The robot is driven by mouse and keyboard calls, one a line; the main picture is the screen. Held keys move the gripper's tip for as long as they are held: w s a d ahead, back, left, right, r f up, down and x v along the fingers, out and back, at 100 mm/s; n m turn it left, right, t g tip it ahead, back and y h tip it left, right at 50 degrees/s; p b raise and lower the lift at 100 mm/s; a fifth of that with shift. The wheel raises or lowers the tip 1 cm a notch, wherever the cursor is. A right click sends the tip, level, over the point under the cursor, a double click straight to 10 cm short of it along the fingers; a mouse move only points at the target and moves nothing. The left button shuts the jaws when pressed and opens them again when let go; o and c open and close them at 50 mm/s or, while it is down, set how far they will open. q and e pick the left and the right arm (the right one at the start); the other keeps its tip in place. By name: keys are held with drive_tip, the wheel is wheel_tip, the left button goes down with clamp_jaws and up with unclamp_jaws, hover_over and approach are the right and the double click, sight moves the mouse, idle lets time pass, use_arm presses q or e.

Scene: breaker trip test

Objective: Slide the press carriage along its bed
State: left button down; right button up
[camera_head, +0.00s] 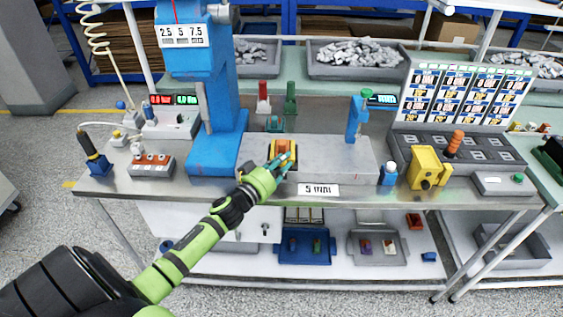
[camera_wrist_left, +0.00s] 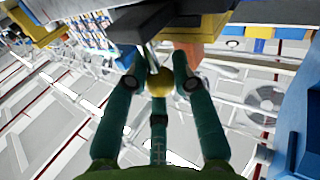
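The press carriage (camera_head: 276,153), a small yellow and orange block, sits at the left part of the grey bed (camera_head: 335,160) on the bench, right of the blue press (camera_head: 213,110). My left gripper (camera_head: 283,161) is at the carriage's front right, its teal fingers partly hiding it. In the left wrist view a round gold knob (camera_wrist_left: 160,82) lies between the spread teal fingers, with narrow gaps showing at its sides. The gripper looks open around it. A dark block and an orange part (camera_wrist_left: 188,50) lie just beyond the fingertips. My right gripper is not in view.
A small blue stand (camera_head: 355,120) rises at the bed's back right. A blue-and-white piece (camera_head: 388,173) and a yellow block (camera_head: 427,168) stand right of the bed. A red and a green post (camera_head: 290,98) stand behind it. The bed's right top is mostly clear.

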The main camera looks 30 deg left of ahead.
use_arm(q)
drive_tip(key=shift+a, duration=0.1)
drive_tip(key=s+a, duration=0.5)
drive_tip(key=a, duration=0.4)
drive_tip(key=s+a+p, duration=0.1)
drive_tip(key=s+a, duration=0.5)
drive_tip(key=a, duration=0.4)
drive_tip(key=shift+s, duration=0.3)
drive_tip(key=c, duration=1.3)
unclamp_jaws()
drive_tip(key=shift+s+a+f, duration=0.1)
drive_tip(key=s, duration=1.2)
drive_tip(key=shift+a, duration=0.2)
